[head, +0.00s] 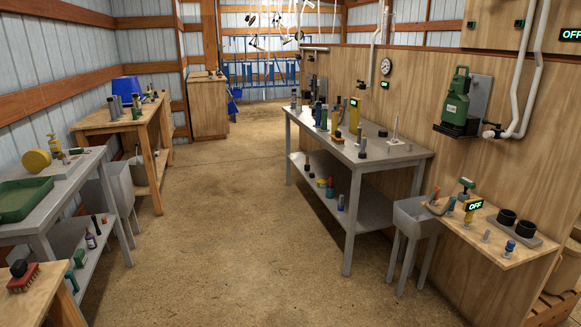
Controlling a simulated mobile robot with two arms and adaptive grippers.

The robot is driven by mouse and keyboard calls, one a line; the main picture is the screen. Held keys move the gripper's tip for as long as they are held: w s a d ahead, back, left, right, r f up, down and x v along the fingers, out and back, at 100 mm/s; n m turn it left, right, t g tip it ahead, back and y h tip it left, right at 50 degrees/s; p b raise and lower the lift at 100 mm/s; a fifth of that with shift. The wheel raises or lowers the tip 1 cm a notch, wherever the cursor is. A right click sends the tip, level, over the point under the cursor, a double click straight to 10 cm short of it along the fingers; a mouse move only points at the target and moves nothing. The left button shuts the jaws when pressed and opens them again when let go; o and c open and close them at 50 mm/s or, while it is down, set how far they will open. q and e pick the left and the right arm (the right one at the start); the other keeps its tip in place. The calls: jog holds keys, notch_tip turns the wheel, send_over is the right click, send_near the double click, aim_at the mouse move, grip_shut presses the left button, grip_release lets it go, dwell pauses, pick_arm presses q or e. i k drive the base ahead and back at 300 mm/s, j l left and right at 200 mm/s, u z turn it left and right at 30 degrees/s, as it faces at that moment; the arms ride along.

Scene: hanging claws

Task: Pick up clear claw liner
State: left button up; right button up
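Neither of my grippers shows in the head view. Several dark and pale claw-like pieces (284,39) hang on lines near the top centre, at the far end of the room. They are small and distant, and I cannot tell a clear liner among them. No other thing in view can be made out as the clear claw liner.
A grey metal table (405,157) with a lower shelf stands right of centre, holding bottles and small items. A grey sink (412,218) and wooden shelf (518,256) are at right. Benches (92,122) line the left. Blue rails (240,75) stand far back. The floor between is clear.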

aim_at(395, 140)
jog(key=i+j, duration=0.1)
jog(key=i, duration=1)
jog(key=i+j, duration=0.1)
jog(key=i, duration=1)
jog(key=i+l+z, duration=0.1)
jog(key=i+z, duration=0.25)
jog(key=i, duration=0.2)
jog(key=i+z, duration=0.35)
jog(key=i, duration=0.2)
jog(key=i+j+z, duration=0.2)
jog(key=i+z, duration=0.15)
jog(key=i, duration=0.2)
jog(key=i+j+z, duration=0.35)
jog(key=i, duration=0.15)
